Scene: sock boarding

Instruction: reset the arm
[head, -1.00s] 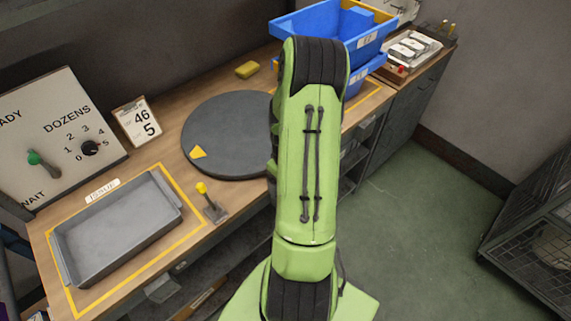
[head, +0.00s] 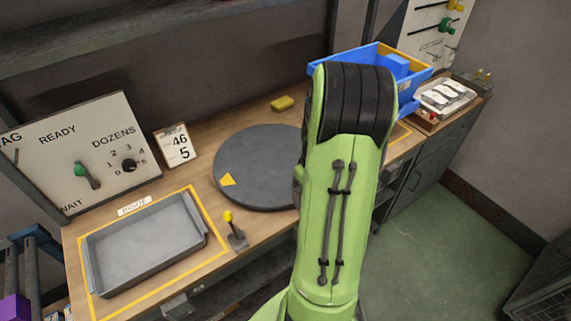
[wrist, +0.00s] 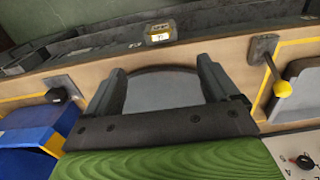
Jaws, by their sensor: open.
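My green arm rises through the middle of the head view and hides my gripper there. In the wrist view my gripper (wrist: 165,90) is open, its two dark fingers spread apart with nothing between them. Beyond and between the fingers lies the dark round turntable (wrist: 160,92), which also shows in the head view (head: 262,165) with a yellow triangle on its near left part. My arm covers the turntable's right side.
A grey tray (head: 145,252) sits inside a yellow outline at left. A yellow-knobbed lever (head: 235,232) stands beside it. A dial panel (head: 75,150) and number card (head: 177,146) stand behind. Blue bins (head: 350,72) stand at the back right. A yellow block (head: 283,103) lies behind the turntable.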

